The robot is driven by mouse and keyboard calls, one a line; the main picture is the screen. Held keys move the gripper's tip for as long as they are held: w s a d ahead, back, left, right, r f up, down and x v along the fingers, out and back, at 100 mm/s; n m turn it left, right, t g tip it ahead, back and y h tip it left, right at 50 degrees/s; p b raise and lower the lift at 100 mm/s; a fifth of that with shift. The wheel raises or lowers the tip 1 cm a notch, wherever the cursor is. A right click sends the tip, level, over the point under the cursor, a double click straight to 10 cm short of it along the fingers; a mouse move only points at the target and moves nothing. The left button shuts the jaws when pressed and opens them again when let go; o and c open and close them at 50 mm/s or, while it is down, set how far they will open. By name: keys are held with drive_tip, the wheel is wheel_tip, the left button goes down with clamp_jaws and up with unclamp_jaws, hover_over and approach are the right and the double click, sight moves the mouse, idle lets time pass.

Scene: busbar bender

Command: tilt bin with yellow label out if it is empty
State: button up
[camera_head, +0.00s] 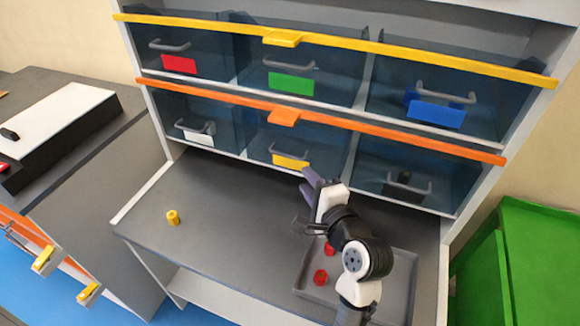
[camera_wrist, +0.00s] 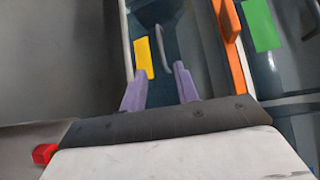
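The bin with the yellow label (camera_head: 328,152) is the middle bin of the lower row. It is translucent dark blue and looks upright in its rack. Its yellow label (camera_head: 290,161) sits below a grey handle. In the wrist view the yellow label (camera_wrist: 145,58) and handle (camera_wrist: 164,46) lie just ahead of the fingers. My gripper (camera_head: 308,177) is at the bin's lower front. Its two purple fingers (camera_wrist: 160,71) are apart with nothing between them, and the handle appears beyond their tips. I see no object inside the bin, but its inside shows only dimly.
An orange bar (camera_head: 400,142) with a central tab runs above the lower bins, and a yellow bar (camera_head: 400,50) above the upper ones. Red pieces (camera_head: 320,277) lie in a grey tray (camera_head: 300,268) under my arm. A yellow piece (camera_head: 173,217) stands on the worktop (camera_head: 220,230), otherwise clear at left.

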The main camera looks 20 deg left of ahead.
sight(288, 157)
drive_tip(key=x, duration=1)
drive_tip(key=shift+w+a+b, duration=0.1)
drive_tip(key=shift+w+b, duration=0.05)
drive_tip(key=shift+b, duration=0.15)
drive_tip(key=shift+c, duration=0.2)
clamp_jaws()
